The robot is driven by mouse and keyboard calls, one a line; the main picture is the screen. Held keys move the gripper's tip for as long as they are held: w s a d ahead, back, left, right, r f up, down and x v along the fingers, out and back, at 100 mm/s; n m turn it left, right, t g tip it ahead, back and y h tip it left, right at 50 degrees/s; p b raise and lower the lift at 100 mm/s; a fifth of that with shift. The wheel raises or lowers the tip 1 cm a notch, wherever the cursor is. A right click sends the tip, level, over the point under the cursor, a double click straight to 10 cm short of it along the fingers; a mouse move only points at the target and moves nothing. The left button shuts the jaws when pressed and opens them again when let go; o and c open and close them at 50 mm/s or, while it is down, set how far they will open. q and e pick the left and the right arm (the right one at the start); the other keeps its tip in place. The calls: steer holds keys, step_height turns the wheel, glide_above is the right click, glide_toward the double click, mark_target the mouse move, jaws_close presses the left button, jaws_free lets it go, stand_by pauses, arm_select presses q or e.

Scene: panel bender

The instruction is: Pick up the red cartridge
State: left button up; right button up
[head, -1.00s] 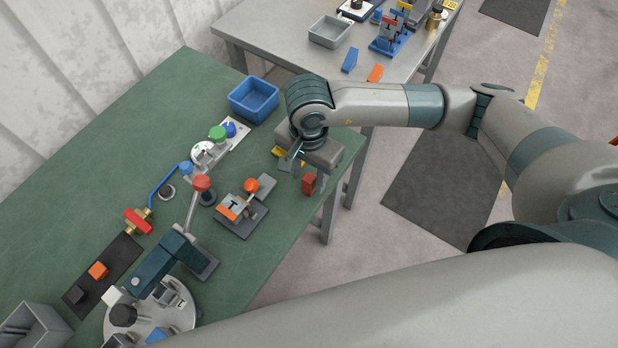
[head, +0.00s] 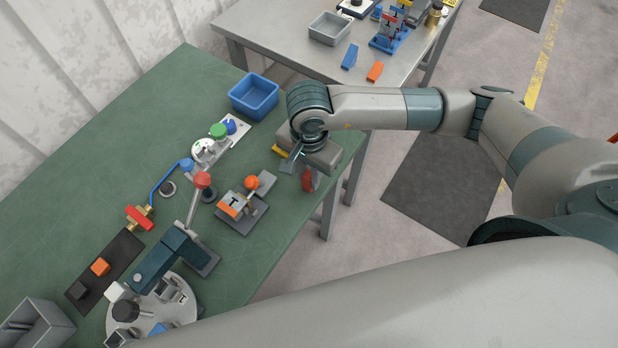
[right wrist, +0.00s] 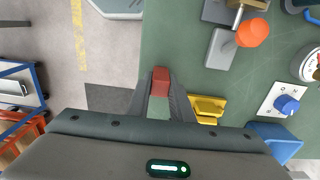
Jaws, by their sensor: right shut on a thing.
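The red cartridge (head: 307,182) is at the right edge of the green table in the head view, below my right gripper (head: 302,176) and partly hidden by a finger. In the right wrist view the cartridge (right wrist: 161,75) sits between the two fingertips of my right gripper (right wrist: 161,84), which are shut on it. I cannot tell whether it is clear of the table top. My left gripper is not in view.
A yellow block (right wrist: 208,107) lies close beside the right gripper's finger. A fixture with an orange knob (head: 252,183) stands left of the gripper, and a blue bin (head: 254,96) stands behind. The green table's edge (head: 279,257) is close. A grey table (head: 270,32) stands beyond.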

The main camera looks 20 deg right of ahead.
mark_target(308, 174)
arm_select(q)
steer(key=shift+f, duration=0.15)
arm_select(e)
steer(key=shift+r, duration=0.15)
